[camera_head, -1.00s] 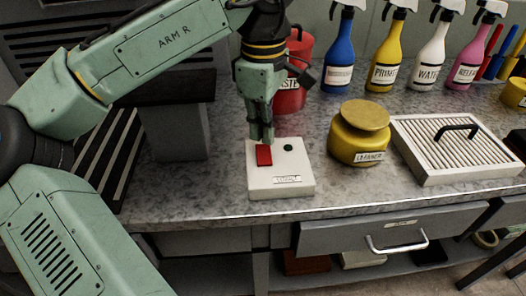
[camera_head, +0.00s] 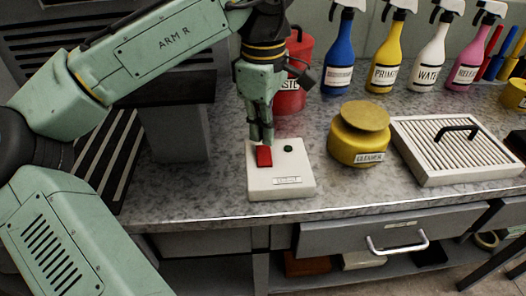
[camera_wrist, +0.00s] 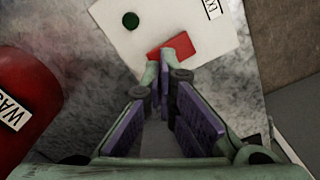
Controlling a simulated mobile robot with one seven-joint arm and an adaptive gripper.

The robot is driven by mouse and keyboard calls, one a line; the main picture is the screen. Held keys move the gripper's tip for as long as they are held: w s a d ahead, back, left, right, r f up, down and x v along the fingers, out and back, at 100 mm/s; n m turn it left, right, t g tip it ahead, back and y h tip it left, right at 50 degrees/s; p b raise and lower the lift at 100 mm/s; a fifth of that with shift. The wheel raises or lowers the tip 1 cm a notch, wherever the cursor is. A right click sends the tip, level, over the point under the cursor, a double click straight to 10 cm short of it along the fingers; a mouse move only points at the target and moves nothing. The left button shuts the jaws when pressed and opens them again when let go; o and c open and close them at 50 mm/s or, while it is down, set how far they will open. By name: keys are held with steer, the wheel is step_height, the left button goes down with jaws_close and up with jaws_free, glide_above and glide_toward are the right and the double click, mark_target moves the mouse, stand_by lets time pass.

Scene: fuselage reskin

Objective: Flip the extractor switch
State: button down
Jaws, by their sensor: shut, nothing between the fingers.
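The extractor switch is a white box (camera_head: 293,178) on the worktop with a red rocker (camera_head: 264,157), a small dark round indicator (camera_head: 288,149) and a label at its front. My gripper (camera_head: 261,138) is shut and empty, pointing down at the far end of the rocker. In the wrist view, the fingertips (camera_wrist: 165,65) overlap the edge of the red rocker (camera_wrist: 173,46); they touch it or are very close. The indicator looks dark green there (camera_wrist: 131,20). Part of the rocker is hidden behind the fingertips.
A red waste can (camera_head: 291,98) stands behind my gripper. A yellow cleaner pot (camera_head: 357,148) and a ribbed white panel with a black handle (camera_head: 450,165) are to the right. Several spray bottles (camera_head: 384,50) line the back. The worktop's front edge lies just before the switch box.

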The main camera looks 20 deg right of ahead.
mark_target(263, 148)
steer(key=shift+f+b, duration=0.65)
steer(key=shift+f, duration=0.55)
stand_by(0.5)
steer(key=shift+r, duration=0.1)
step_height(263, 148, up, 7)
steer(key=p, duration=0.7)
stand_by(0.5)
